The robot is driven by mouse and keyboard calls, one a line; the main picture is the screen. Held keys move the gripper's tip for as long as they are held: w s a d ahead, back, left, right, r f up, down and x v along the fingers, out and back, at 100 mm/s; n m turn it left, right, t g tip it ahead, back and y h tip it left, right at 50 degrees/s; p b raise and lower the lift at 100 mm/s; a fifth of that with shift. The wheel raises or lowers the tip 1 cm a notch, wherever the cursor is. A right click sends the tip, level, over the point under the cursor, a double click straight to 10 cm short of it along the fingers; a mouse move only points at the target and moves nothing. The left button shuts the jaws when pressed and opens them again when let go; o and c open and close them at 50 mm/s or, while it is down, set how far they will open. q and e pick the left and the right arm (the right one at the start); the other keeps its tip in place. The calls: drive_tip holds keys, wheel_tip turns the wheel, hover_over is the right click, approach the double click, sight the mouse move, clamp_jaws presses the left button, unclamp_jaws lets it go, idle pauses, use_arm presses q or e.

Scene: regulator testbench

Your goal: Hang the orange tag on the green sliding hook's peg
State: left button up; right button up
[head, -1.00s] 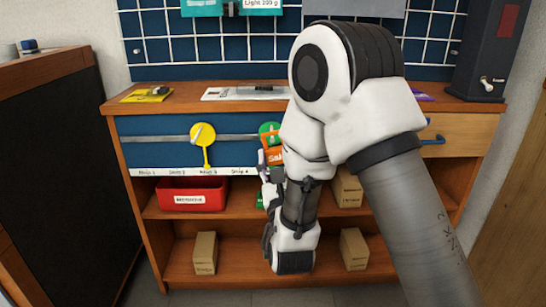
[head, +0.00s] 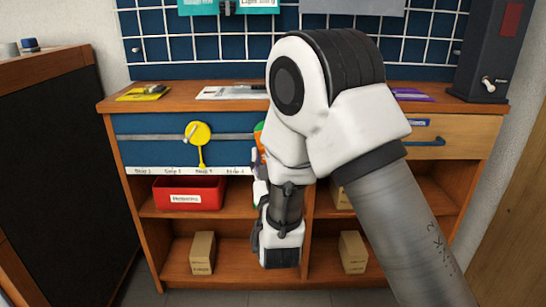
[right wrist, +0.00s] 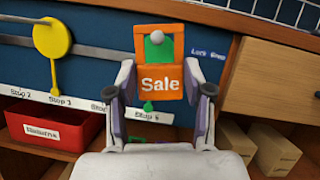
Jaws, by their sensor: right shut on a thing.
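The orange tag (right wrist: 162,84), marked "Sale", has an open frame at its top and is upright in the right wrist view. My right gripper (right wrist: 160,82) is shut on its lower part, a finger at each side. The green sliding hook (right wrist: 151,57) shows through the tag's opening, with its grey peg (right wrist: 157,37) in the upper part of that opening. I cannot tell whether the peg passes through or is still behind the tag. In the head view my arm hides most of the tag and green hook (head: 259,127). My left gripper is out of view.
A yellow sliding hook (head: 198,133) sits on the same rail to the left, above a strip of stop labels. A red bin (head: 187,193) and boxes (head: 202,253) stand on the shelves below. A wooden drawer (head: 450,138) is at the right.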

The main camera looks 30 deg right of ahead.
idle(0.4)
drive_tip(key=o, duration=1.1)
